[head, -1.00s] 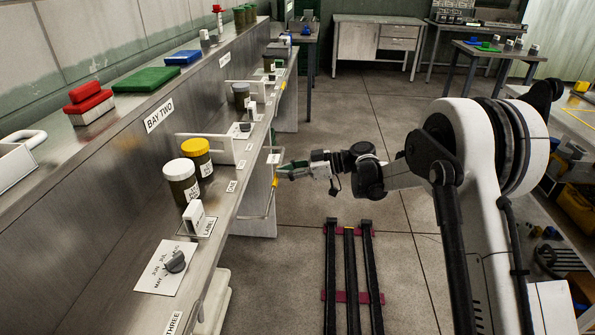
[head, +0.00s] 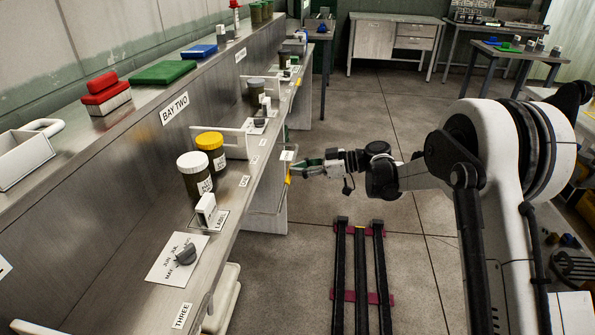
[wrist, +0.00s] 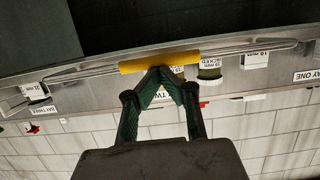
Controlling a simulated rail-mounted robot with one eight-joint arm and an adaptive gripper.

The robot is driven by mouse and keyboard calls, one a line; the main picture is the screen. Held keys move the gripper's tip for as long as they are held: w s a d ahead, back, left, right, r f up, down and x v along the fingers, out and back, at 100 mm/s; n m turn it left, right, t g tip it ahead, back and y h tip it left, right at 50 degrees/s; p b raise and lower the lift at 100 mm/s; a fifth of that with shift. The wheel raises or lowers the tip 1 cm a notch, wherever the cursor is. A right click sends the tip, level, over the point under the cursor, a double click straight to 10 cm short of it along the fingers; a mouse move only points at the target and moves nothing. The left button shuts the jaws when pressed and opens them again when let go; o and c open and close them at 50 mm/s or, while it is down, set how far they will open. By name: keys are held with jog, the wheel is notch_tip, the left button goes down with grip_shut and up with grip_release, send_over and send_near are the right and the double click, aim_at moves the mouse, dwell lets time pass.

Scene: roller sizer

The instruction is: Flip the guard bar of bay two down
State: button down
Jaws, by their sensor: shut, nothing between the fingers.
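The guard bar is a thin metal rod with a yellow grip sleeve (wrist: 174,62) in its middle, spanning the wrist view in front of the counter edge. The sleeve also shows small in the head view (head: 288,178), at the front of the counter by bay two. My gripper (head: 297,169) reaches left to that edge. In the wrist view its green fingertips (wrist: 160,73) are closed together at the sleeve, with nothing held. I cannot tell whether they touch it. The BAY TWO sign (head: 174,109) is on the upright panel behind; my fingers partly cover a lower label.
A white-lidded jar (head: 195,175) and a yellow-lidded jar (head: 211,152) stand on the counter (head: 130,235). Dark floor rails (head: 360,270) lie below my arm. Open floor stretches behind toward a white cabinet (head: 393,40).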

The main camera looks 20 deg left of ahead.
jog(key=p+v, duration=0.2)
jog(key=v, duration=0.9)
jog(key=shift+r, duration=0.45)
jog(key=shift+d, duration=0.1)
jog(key=shift+r, duration=0.1)
jog(key=s+d+r+m+t+h+p, duration=0.1)
jog(key=s+d+r+m+t+h, duration=0.2)
jog(key=s+d+r+m, duration=0.5)
jog(key=s+d+r+m+t+h+p, duration=0.1)
jog(key=s+d+r+m+t+h, duration=0.35)
jog(key=d, duration=0.45)
jog(key=s+d+m+t+h+p, duration=0.1)
jog(key=s+d+m+t+h, duration=0.2)
jog(key=s+d, duration=1.8)
jog(key=s+m+h, duration=0.2)
jog(key=m+h, duration=0.2)
jog(key=m, duration=0.1)
jog(key=shift+f+p, duration=0.15)
jog(key=shift+p, duration=0.2)
